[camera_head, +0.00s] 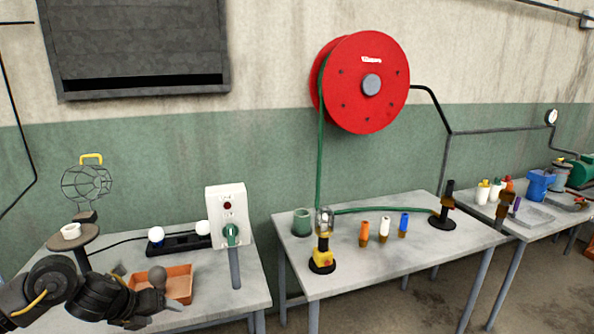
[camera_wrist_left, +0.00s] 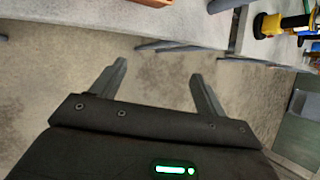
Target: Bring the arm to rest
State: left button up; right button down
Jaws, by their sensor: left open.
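My left arm comes in from the lower left of the head view. My left gripper (camera_head: 168,301) is in front of an orange tray (camera_head: 180,283) at the front of the left table. In the left wrist view its two fingers (camera_wrist_left: 159,72) are apart with nothing between them. Bare floor shows beyond them, with table edges at the top of that view. The head view does not show clearly whether the gripper touches the tray. My right gripper is in neither view.
The left table (camera_head: 215,300) holds a switch box (camera_head: 227,207), a power strip (camera_head: 178,245) and a caged lamp (camera_head: 87,184). A middle table (camera_head: 350,272) carries a yellow-black tool (camera_head: 322,258) and small bottles. A red hose reel (camera_head: 350,90) hangs on the wall.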

pick_arm(q)
jog(key=s+d+f+n+t, duration=0.1)
jog(key=s+d+f+n, duration=0.15)
jog(key=d, duration=0.35)
jog(key=s+d+f+n+t+h, duration=0.1)
jog(key=s+d+f+n, duration=0.15)
jog(key=d+n, duration=0.2)
jog(key=s+d+f+n+t, duration=0.1)
jog(key=s+d+f+n, duration=0.15)
jog(key=d, duration=0.35)
jog(key=s+a+f+n+g+y, duration=0.1)
jog(key=s+a+f+n+g, duration=0.15)
jog(key=s+n, duration=0.55)
jog(key=s+a+f+n+g+y, duration=0.1)
jog(key=s+f+n+g+y, duration=0.15)
jog(key=s+n, duration=0.5)
jog(key=s+a+f+n+g, duration=0.1)
jog(key=s+a+f+n, duration=0.15)
jog(key=s+n, duration=0.55)
jog(key=s+f+m+g, duration=0.1)
jog(key=s+f, duration=0.1)
jog(key=f, duration=1.2)
jog(key=s+f+m, duration=0.1)
jog(key=s+f, duration=0.2)
jog(key=f, duration=1.2)
jog(key=s+a+f+g, duration=0.1)
jog(key=s+a+f, duration=0.1)
jog(key=s+f, duration=1.1)
jog(key=shift+s+a+m+g, duration=0.3)
jog(key=shift+s, duration=0.75)
